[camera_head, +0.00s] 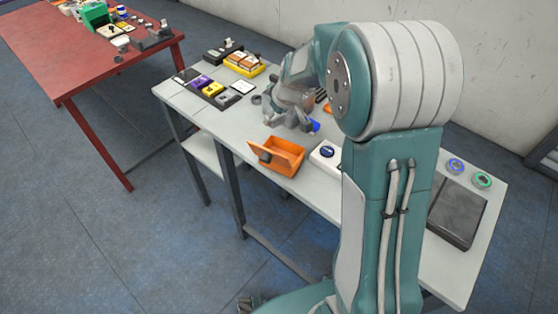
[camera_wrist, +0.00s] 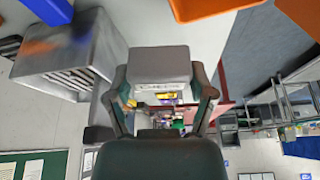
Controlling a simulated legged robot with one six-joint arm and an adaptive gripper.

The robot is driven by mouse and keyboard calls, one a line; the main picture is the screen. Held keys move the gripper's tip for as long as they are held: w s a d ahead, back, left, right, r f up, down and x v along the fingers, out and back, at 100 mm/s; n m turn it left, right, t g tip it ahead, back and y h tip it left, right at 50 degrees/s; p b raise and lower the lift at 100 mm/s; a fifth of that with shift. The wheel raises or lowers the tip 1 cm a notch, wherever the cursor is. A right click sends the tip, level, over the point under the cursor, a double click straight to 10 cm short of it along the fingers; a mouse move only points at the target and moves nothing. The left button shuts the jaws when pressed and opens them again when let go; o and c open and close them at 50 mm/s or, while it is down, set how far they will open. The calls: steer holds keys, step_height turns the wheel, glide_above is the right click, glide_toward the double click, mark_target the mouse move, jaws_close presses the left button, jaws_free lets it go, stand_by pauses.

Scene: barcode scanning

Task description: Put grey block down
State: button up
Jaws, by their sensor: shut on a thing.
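My gripper (camera_wrist: 160,84) is shut on a grey block (camera_wrist: 160,63), with one finger on each side of it in the wrist view. The block looks box-shaped, with a paler marked edge facing the camera. In the head view my gripper (camera_head: 287,117) is low over the grey-white table (camera_head: 213,143), behind the orange bin (camera_head: 287,160). Whether the block touches the table cannot be told. My arm hides part of the table to the right.
A white box with a blue button (camera_head: 327,152) stands right of the bin. Several coloured blocks and a yellow tray (camera_head: 244,66) are at the table's far left. A dark flat panel (camera_head: 457,213) lies at the right. A red table (camera_head: 78,62) stands apart.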

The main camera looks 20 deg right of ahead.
steer(key=shift+s+d+n, duration=0.2)
steer(key=shift+s+n, duration=0.1)
steer(key=shift+n, duration=0.4)
steer(key=n, duration=0.1)
steer(key=s+d+n+g+y, duration=0.1)
steer(key=n, duration=0.3)
steer(key=s+n+g+y, duration=0.1)
steer(key=shift+s+d+r+n, duration=0.15)
steer(key=shift+d+n, duration=0.05)
steer(key=shift+n, duration=0.2)
steer(key=r+n+g, duration=0.2)
steer(key=n+g, duration=0.3)
steer(key=n, duration=0.9)
glide_above(282, 153)
steer(key=s, duration=0.2)
steer(key=shift+h, duration=0.4)
steer(key=f, duration=0.9)
steer(key=shift+a+f, duration=0.35)
steer(key=shift+f, duration=0.1)
steer(key=o, duration=1.1)
steer(key=shift+o, duration=0.2)
